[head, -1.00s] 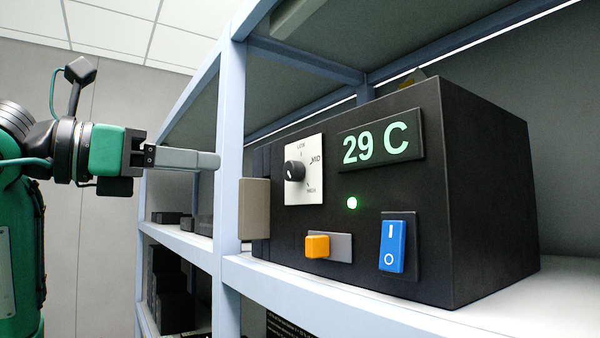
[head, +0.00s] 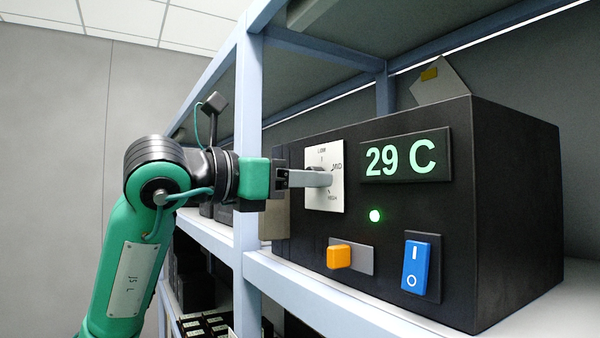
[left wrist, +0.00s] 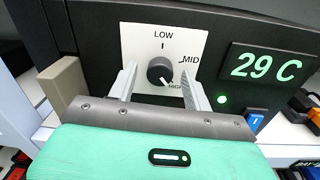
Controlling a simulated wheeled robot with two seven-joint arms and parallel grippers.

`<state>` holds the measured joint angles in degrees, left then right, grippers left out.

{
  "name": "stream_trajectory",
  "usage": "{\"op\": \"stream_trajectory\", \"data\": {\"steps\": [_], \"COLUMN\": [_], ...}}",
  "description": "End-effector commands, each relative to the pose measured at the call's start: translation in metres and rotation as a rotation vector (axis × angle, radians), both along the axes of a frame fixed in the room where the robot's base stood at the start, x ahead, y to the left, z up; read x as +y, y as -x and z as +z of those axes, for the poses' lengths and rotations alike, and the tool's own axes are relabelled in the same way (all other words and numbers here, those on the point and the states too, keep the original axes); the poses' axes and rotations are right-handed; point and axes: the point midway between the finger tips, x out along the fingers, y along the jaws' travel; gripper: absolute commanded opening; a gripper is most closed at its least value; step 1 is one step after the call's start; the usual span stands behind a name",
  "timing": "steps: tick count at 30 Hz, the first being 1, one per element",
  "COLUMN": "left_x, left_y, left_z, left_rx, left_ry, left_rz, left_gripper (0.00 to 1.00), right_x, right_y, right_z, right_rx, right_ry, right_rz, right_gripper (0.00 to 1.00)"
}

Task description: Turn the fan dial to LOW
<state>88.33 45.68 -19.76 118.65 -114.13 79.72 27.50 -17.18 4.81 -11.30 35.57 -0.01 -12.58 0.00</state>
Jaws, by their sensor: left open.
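The fan dial (left wrist: 160,70) is a round black knob on a white plate marked LOW, MID and HIGH (left wrist: 140,38). The plate also shows in the head view (head: 323,204), where my gripper hides the knob. In the left wrist view the knob's white mark points down and right, toward HIGH. My left gripper (head: 329,179) is open in front of the dial. In the left wrist view its two fingers (left wrist: 158,72) stand on either side of the knob, with a gap on each side. My right gripper is not in view.
The black box's front holds a green 29 C display (head: 401,157), a green light (head: 375,216), an orange slider (head: 339,256) and a blue rocker switch (head: 415,266). A beige block (left wrist: 65,84) sticks out left of the dial. A pale blue shelf post (head: 248,150) stands beside my gripper.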

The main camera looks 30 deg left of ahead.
Motion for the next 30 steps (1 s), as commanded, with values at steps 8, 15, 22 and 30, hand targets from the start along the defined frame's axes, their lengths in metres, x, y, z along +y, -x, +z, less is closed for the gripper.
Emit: {"op": "stream_trajectory", "data": {"steps": [8, 15, 22, 30], "left_x": [0.000, 0.000, 0.000, 0.000], "left_y": [0.000, 0.000, 0.000, 0.000], "left_z": [0.000, 0.000, -0.001, -0.003], "left_rx": [0.000, 0.001, 0.025, 0.113], "left_ry": [0.000, 0.002, 0.043, 0.196], "left_rz": [0.000, 0.000, 0.000, 0.000], "left_gripper": [0.27, 0.06, 0.06, 0.06], "right_x": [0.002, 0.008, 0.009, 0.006], "right_y": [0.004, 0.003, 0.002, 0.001], "right_z": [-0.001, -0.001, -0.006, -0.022], "right_rx": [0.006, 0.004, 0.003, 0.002], "right_ry": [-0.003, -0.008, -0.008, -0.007], "right_rz": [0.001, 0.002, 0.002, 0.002], "right_gripper": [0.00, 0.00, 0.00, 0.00]}}
